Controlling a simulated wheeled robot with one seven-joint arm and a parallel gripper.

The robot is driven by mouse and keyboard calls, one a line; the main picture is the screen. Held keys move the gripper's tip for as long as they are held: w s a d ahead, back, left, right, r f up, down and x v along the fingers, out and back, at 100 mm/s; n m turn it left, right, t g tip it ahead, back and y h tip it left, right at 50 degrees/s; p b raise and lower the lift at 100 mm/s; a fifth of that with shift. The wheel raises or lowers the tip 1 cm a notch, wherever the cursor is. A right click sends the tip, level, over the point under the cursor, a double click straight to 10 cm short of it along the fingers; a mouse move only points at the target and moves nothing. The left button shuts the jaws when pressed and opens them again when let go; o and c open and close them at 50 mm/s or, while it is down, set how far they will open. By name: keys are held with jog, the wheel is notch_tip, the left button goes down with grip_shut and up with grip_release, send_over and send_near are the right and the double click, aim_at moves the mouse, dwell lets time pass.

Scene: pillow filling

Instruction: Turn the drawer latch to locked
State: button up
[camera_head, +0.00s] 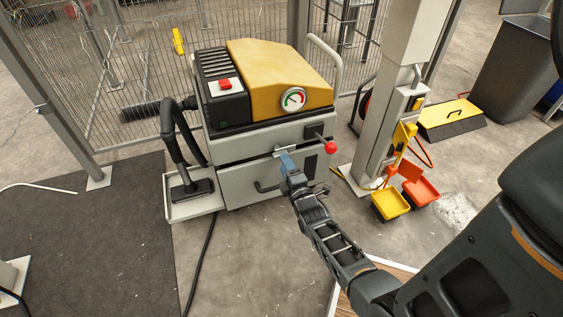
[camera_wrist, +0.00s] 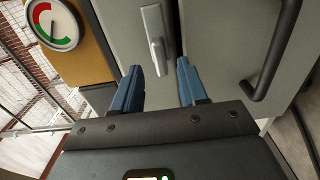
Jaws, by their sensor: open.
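In the wrist view, the drawer latch (camera_wrist: 156,45) is a pale grey lever on a mounting plate, on the grey panel beside the dark seam of the drawer (camera_wrist: 222,40). Its lever runs roughly along the seam, and its free end points down the picture towards my gripper (camera_wrist: 158,70). My two blue fingers are open, one on each side of the lever's end; I cannot tell whether either touches it. In the head view, my gripper (camera_head: 286,160) is at the machine's front above the drawer handle (camera_head: 265,187), and largely hides the latch.
The black drawer handle (camera_wrist: 272,60) stands out right of my fingers. A red-knobbed lever (camera_head: 330,147) projects to the right of my gripper. The round gauge (camera_head: 292,99) is above. A hose with a nozzle (camera_head: 190,185) rests on the left tray. Floor in front is mostly clear.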

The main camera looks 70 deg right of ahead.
aim_at(284, 150)
jog(key=shift+x, duration=1.45)
grip_shut()
